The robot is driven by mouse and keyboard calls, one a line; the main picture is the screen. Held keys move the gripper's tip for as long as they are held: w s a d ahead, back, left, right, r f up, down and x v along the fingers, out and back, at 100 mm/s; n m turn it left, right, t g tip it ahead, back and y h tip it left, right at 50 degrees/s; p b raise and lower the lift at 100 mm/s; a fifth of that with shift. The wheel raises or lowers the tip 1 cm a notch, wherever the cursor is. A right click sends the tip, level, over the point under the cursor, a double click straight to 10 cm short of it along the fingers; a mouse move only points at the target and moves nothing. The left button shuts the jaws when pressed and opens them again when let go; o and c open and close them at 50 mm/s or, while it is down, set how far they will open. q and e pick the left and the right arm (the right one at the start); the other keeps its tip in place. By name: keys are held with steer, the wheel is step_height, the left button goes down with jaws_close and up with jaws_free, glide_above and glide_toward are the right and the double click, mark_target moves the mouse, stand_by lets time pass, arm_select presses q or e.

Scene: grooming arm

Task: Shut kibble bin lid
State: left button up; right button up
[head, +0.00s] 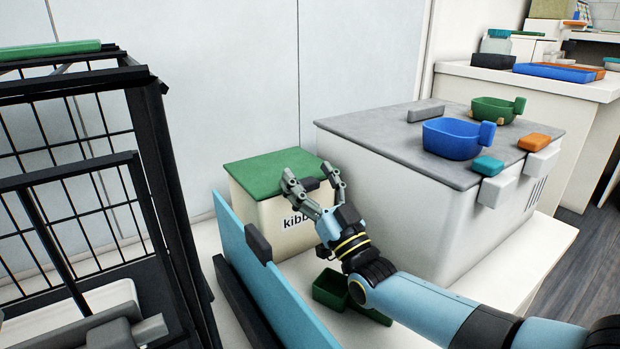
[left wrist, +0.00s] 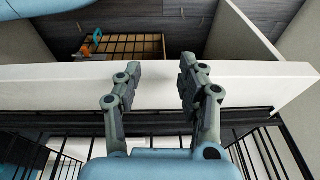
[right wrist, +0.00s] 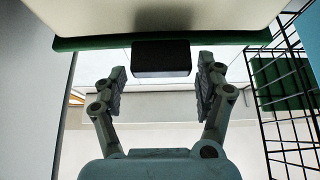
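The kibble bin (head: 262,212) is a cream box with a "kibble" label, partly hidden by my right gripper. Its green lid (head: 262,172) lies flat across the top in the head view. A dark handle (head: 309,184) is at the lid's front edge. My right gripper (head: 308,173) is open at that edge, fingers spread about the handle. In the right wrist view, the handle (right wrist: 161,58) is centred just ahead of the open fingertips (right wrist: 161,70), beside the green lid rim (right wrist: 100,42). I cannot tell if they touch. My left gripper (left wrist: 158,68) is open and empty.
A white chest (head: 390,205) with a grey top holding bowls stands right of the bin. A black wire cage (head: 80,150) is on the left. A blue panel (head: 270,290) and a green scoop (head: 330,290) are in front of the bin.

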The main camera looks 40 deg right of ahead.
steer(key=s, duration=1.3)
steer(key=shift+a+f, duration=0.3)
steer(key=shift+a, duration=0.1)
